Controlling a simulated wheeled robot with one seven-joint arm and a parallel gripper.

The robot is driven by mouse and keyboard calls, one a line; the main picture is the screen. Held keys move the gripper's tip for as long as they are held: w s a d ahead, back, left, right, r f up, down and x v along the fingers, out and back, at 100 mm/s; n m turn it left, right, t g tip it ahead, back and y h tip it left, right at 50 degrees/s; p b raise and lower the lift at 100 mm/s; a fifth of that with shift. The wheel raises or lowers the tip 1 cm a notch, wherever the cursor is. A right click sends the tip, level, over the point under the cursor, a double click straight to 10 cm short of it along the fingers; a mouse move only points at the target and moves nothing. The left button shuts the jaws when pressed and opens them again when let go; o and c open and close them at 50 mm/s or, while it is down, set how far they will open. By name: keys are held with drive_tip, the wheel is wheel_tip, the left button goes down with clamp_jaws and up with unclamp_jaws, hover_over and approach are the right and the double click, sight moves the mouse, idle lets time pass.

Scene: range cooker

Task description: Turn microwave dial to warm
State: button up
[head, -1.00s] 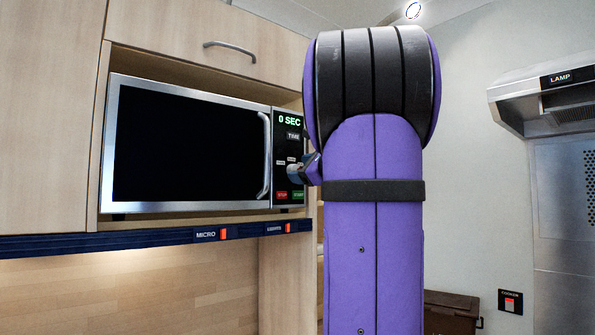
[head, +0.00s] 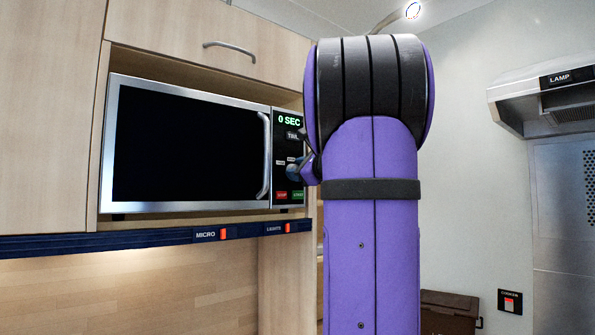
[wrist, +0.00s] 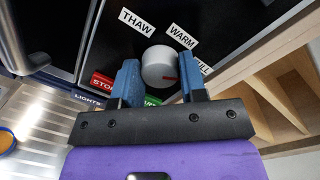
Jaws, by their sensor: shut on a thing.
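The microwave (head: 190,150) sits in a wooden cabinet at the left of the head view, its door closed and its display reading 0 SEC. Its round light-grey dial (wrist: 158,64) is on the black control panel. In the wrist view the blue fingers of my gripper (wrist: 160,82) are on either side of the dial, shut on it. A short red mark shows on the dial's lower right. THAW (wrist: 137,22) is printed at upper left, WARM (wrist: 182,37) at upper right, and a partly hidden label at right. My arm hides part of my gripper (head: 305,168) in the head view.
Red STOP (wrist: 102,82) and green START (head: 298,196) buttons lie below the dial. The microwave's door handle (head: 265,155) is left of the panel. MICRO (head: 224,234) and LIGHTS switches are on the rail below. A cooker hood (head: 545,95) stands at right.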

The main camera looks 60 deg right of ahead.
drive_tip(key=shift+n, duration=0.4)
drive_tip(key=n, duration=1)
drive_tip(key=shift+a+f+n+g, duration=0.1)
drive_tip(key=shift+f+n+g, duration=0.05)
drive_tip(key=shift+n+g, duration=0.2)
drive_tip(key=o, duration=0.9)
drive_tip(key=shift+s, duration=0.1)
drive_tip(key=v, duration=1)
drive_tip(key=shift+s+a, duration=0.25)
